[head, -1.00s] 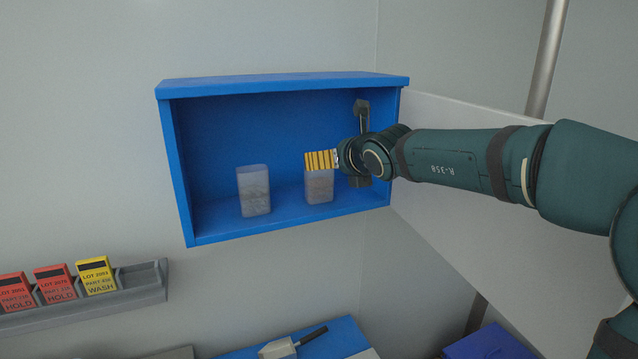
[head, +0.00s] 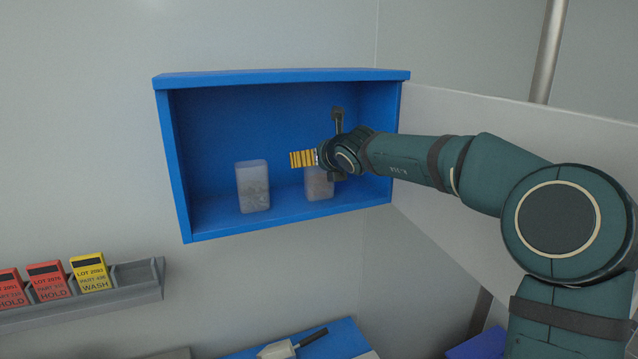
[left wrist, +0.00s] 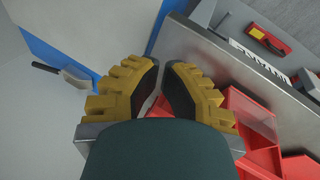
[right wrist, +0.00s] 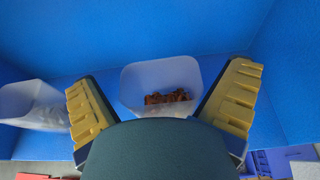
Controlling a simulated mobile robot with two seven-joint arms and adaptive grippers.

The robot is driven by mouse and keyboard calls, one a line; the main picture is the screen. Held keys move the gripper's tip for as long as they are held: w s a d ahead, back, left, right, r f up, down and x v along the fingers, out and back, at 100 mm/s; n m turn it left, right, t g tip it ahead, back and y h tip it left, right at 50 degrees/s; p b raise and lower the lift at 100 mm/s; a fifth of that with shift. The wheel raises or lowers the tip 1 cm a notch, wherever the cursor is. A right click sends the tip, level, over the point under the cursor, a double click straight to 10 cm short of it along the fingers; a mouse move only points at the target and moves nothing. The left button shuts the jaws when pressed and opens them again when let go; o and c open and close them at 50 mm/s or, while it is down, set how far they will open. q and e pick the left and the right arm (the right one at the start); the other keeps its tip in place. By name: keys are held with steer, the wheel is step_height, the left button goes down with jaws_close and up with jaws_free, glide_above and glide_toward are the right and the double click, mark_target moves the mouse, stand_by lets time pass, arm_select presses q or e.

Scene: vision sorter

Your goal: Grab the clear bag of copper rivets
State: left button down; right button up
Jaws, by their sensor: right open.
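The clear bag of copper rivets (head: 319,186) stands upright on the right of the blue cubby's floor. The right wrist view shows its reddish-brown pieces through its cloudy wall (right wrist: 160,88). My right gripper (head: 300,158) is open and empty, level with the bag's top in the head view. In the right wrist view the bag appears between the spread yellow fingers (right wrist: 162,78), apart from them. A second clear bag with greyish contents (head: 253,188) stands to the left, also in the right wrist view (right wrist: 34,106). My left gripper (left wrist: 161,66) has its fingertips almost together, with nothing held.
The blue cubby (head: 280,76) has walls close around my right gripper. A grey rack (head: 135,285) with red and yellow cards is at lower left. A scoop (head: 278,350) lies on a blue surface below. Red bins (left wrist: 245,115) show in the left wrist view.

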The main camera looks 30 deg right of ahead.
arm_select(q)
steer(key=shift+s, duration=0.1)
arm_select(e)
steer(key=shift+r, duration=0.1)
steer(key=c, duration=1.2)
arm_select(q)
steer(key=shift+r, duration=0.1)
arm_select(e)
steer(key=shift+r, duration=0.1)
